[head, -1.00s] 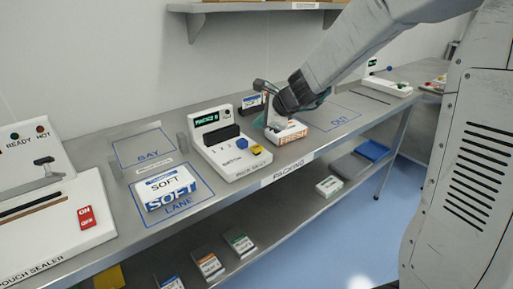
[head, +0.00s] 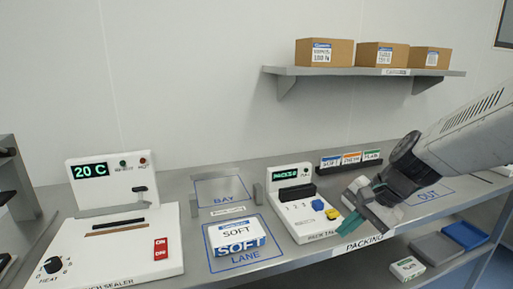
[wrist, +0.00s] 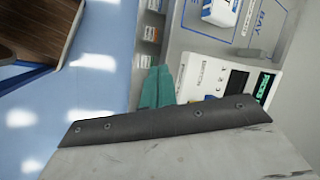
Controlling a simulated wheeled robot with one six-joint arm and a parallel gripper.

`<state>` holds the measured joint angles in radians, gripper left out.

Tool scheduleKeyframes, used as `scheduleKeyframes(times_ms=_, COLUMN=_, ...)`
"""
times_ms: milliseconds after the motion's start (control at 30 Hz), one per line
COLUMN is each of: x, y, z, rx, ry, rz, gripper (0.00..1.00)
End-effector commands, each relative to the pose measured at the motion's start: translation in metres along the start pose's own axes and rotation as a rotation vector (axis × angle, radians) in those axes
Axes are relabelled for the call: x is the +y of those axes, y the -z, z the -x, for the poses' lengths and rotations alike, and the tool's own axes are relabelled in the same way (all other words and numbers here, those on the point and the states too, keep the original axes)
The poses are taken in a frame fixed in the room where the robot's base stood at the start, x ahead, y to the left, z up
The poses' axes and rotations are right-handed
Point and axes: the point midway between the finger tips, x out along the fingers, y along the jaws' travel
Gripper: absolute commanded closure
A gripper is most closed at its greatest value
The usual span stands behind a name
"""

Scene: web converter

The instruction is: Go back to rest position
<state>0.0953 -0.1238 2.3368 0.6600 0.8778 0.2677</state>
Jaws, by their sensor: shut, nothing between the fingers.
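My gripper (head: 352,215), with teal fingers, is shut and empty at the front edge of the bench, just right of the pack tally device (head: 303,212). In the wrist view its teal fingers (wrist: 158,87) lie together, with the bench and the device beyond them. The white SOFT pack (head: 237,232) rests in the blue LANE outline, left of the device. The OUT outline (head: 432,193) is partly hidden by my arm. The white pack with orange lettering seen earlier does not show now.
The pouch sealer (head: 125,240) stands at the left, reading 20 C. A card rack (head: 350,160) is behind my gripper. Several boxes (head: 325,52) sit on the wall shelf (head: 360,72). The BAY outline (head: 222,190) is clear.

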Motion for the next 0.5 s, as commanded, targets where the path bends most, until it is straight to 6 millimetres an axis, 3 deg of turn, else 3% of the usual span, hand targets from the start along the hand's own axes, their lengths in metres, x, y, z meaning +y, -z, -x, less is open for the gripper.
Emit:
scheduleKeyframes(times_ms=33, x=0.015, y=-0.02, z=0.011, rx=-0.011, ry=-0.053, rz=0.111, gripper=1.0)
scheduleKeyframes(times_ms=200, x=0.08, y=-0.073, z=0.05, rx=-0.044, ry=-0.274, rz=0.464, gripper=1.0)
scheduleKeyframes(times_ms=400, x=0.141, y=-0.107, z=0.09, rx=-0.008, ry=-0.479, rz=0.714, gripper=1.0)
scheduleKeyframes(times_ms=500, x=0.153, y=-0.114, z=0.102, rx=0.04, ry=-0.514, rz=0.76, gripper=1.0)
